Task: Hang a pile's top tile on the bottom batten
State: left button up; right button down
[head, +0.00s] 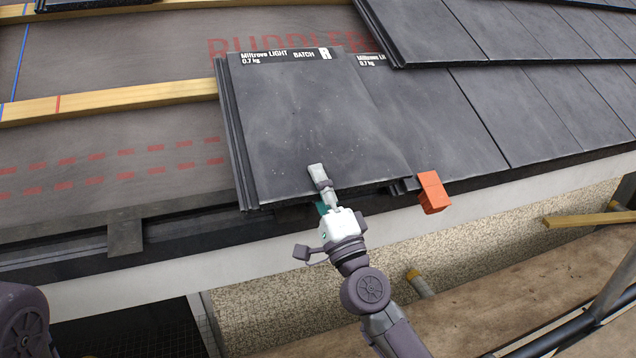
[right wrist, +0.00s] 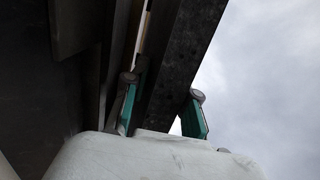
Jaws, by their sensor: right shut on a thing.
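A dark grey tile (head: 300,115) with a white label strip reading "Milltrove LIGHT" lies over the roof's lower edge. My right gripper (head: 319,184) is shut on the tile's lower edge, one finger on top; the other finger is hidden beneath. In the right wrist view the tile's edge (right wrist: 175,75) sits between the two green-padded fingers (right wrist: 163,112). The bottom batten (head: 120,100), a pale timber strip, runs in from the left and disappears behind the tile's left side. The tile's top edge lies above the batten line; contact beneath is hidden. My left gripper is out of view.
Laid tiles (head: 420,110) adjoin on the right, the nearest partly covered by the held tile. An orange block (head: 432,192) sits at their lower edge. Grey underlay (head: 90,60) is bare on the left. Below the eaves are a wall and a brown walkway (head: 480,300).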

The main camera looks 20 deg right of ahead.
jog(key=shift+s+r, duration=0.1)
jog(key=shift+r, duration=0.15)
dwell(1.0)
jog(key=shift+f, duration=0.15)
dwell(0.9)
jog(key=shift+g, duration=0.3)
jog(key=shift+s+f, duration=0.1)
jog(key=shift+f, duration=0.05)
dwell(0.8)
jog(key=c, duration=0.9)
grip_release()
jog(key=shift+o, duration=0.3)
jog(key=shift+f, duration=0.2)
jog(key=a+b+v, duration=0.1)
jog(key=v, duration=0.6)
jog(key=shift+s+d, duration=0.25)
jog(key=shift+d, duration=0.25)
jog(key=shift+r, duration=0.1)
